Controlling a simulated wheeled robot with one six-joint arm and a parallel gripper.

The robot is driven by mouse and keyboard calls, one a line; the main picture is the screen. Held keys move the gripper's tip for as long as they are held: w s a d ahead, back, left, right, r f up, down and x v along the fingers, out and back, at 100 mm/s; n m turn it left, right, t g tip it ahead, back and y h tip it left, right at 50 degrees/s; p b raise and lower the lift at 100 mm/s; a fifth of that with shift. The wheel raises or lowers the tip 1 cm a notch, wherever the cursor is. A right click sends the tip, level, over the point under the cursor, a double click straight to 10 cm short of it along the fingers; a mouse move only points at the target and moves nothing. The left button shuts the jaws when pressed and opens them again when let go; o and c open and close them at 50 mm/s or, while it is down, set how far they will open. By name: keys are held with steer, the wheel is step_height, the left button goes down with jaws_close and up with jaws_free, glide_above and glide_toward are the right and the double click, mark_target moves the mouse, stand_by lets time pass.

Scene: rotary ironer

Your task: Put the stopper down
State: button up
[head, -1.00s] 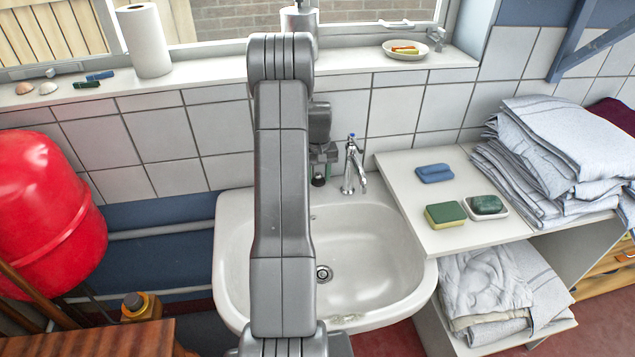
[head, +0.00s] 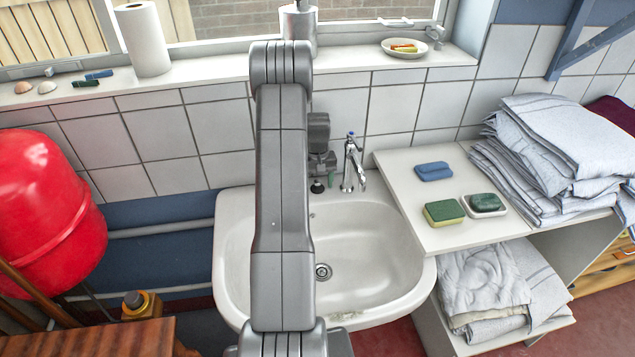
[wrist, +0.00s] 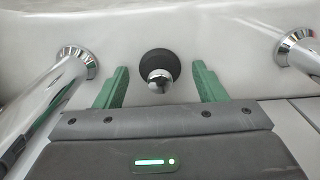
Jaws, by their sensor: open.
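The stopper (wrist: 160,70) is a black disc with a shiny chrome knob. In the wrist view it sits on the white back ledge of the sink, between two chrome taps. In the head view it shows small and dark (head: 317,187) at the sink's back, just under my gripper (head: 323,172). The green fingers of my gripper (wrist: 160,88) are open, one on each side of the stopper, with a visible gap on both sides. The knob points toward my palm.
A chrome tap (head: 352,165) stands close right of my gripper. The sink basin (head: 365,255) is empty, with a drain (head: 323,272). The shelf (head: 400,170) at right holds a blue block (head: 434,171), a sponge (head: 444,212) and soap (head: 487,203). My arm hides part of the sink.

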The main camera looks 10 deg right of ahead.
mark_target(318, 181)
steer(key=shift+r, duration=0.1)
step_height(318, 181, up, 12)
steer(key=b, duration=0.1)
stand_by(0.4)
